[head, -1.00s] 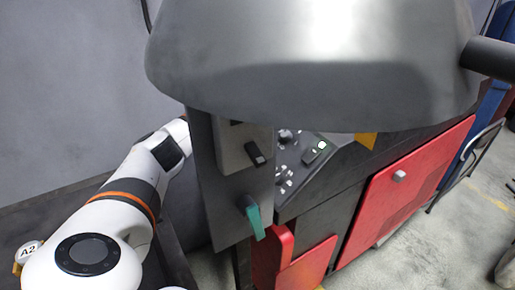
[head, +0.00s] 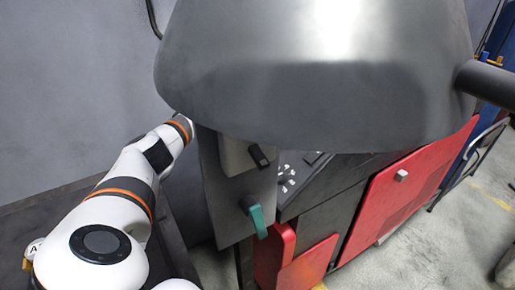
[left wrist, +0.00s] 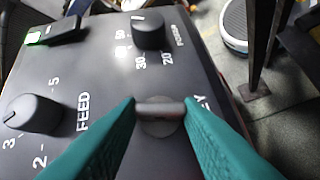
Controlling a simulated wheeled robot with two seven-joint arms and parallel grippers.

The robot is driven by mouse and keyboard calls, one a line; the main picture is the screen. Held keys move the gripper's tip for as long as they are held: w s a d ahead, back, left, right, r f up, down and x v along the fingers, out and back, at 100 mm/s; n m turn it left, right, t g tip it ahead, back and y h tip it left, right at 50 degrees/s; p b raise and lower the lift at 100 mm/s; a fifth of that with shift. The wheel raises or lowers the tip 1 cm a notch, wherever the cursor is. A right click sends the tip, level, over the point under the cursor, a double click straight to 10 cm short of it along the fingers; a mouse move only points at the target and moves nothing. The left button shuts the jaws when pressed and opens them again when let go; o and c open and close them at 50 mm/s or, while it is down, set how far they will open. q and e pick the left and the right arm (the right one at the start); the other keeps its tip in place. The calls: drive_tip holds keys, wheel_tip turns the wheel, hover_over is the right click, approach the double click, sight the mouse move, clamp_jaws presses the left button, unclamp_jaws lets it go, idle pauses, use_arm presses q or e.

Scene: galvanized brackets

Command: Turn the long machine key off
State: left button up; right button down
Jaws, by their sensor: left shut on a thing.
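The key (left wrist: 160,108) shows in the left wrist view as a short grey metal bar above a round grey base on the dark control panel (left wrist: 105,75). My left gripper (left wrist: 160,112) has its two teal fingers closed on the ends of this bar, and the label beside it is partly covered. My right gripper is not in view.
A FEED knob (left wrist: 33,114), a POWER knob (left wrist: 148,32) and a green-lit switch (left wrist: 52,32) are near the key. In the head view a big grey hood (head: 320,90) hangs over the panel.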

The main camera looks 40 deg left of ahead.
use_arm(q)
drive_tip(key=shift+a+n+t+h+p, duration=0.1)
drive_tip(key=shift+n+t+h+p, duration=0.25)
drive_tip(key=shift+n+t, duration=0.45)
drive_tip(key=shift+n, duration=0.3)
drive_tip(key=o, duration=1)
drive_tip(key=shift+s, duration=0.1)
drive_tip(key=shift+s+a+r+b, duration=0.1)
drive_tip(key=shift+a+r+b, duration=0.05)
drive_tip(key=shift+a+b, duration=0.15)
drive_tip(key=shift+b+v, duration=2.05)
drive_tip(key=shift+v, duration=3.6)
